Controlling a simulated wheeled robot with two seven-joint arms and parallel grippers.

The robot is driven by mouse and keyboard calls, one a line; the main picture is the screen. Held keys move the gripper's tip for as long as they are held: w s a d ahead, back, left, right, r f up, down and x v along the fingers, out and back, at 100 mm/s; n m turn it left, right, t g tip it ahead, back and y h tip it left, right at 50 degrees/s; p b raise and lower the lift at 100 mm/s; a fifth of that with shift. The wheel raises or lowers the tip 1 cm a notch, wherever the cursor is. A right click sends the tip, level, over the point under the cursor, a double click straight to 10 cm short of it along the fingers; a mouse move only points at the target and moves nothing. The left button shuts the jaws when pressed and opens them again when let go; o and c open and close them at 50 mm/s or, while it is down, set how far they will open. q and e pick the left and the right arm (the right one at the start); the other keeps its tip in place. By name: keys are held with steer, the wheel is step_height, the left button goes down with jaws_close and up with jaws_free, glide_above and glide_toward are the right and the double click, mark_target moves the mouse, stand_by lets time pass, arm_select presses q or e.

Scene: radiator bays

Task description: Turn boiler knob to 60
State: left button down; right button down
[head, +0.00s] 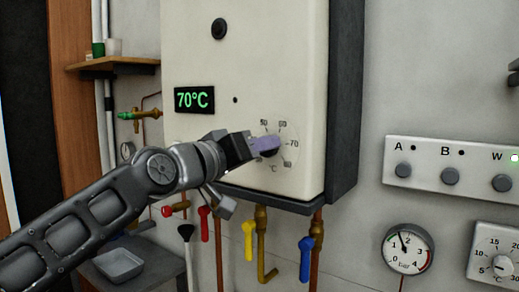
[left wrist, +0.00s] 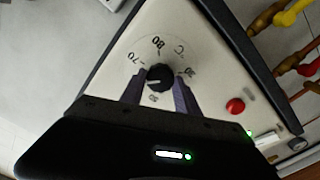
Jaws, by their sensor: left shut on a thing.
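The boiler (head: 200,60) is a white wall box with a dark side. Its black knob (left wrist: 159,77) sits on a round printed scale with numbers such as 70 and 80. In the head view the scale (head: 290,128) shows 50, 60, 70 and 80. The green display (head: 194,100) reads 70°C. My left gripper (head: 264,146) reaches in from the left, its purple fingers at the knob. In the left wrist view the fingers (left wrist: 159,86) lie on both sides of the knob, shut on it. Fingers mostly hide the knob in the head view. My right gripper is out of view.
Below the boiler are pipes with red, yellow (head: 249,240) and blue (head: 305,258) valve handles. A button panel (head: 440,185), a pressure gauge (head: 407,249) and a thermostat (head: 497,262) are on the wall at right. A wooden shelf (head: 112,64) is at left.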

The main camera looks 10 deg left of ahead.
arm_select(q)
steer(key=shift+n, duration=1.6)
steer(key=c, duration=0.9)
jaws_free()
steer(key=b+v, duration=0.2)
steer(key=v, duration=0.6)
steer(key=shift+w, duration=0.1)
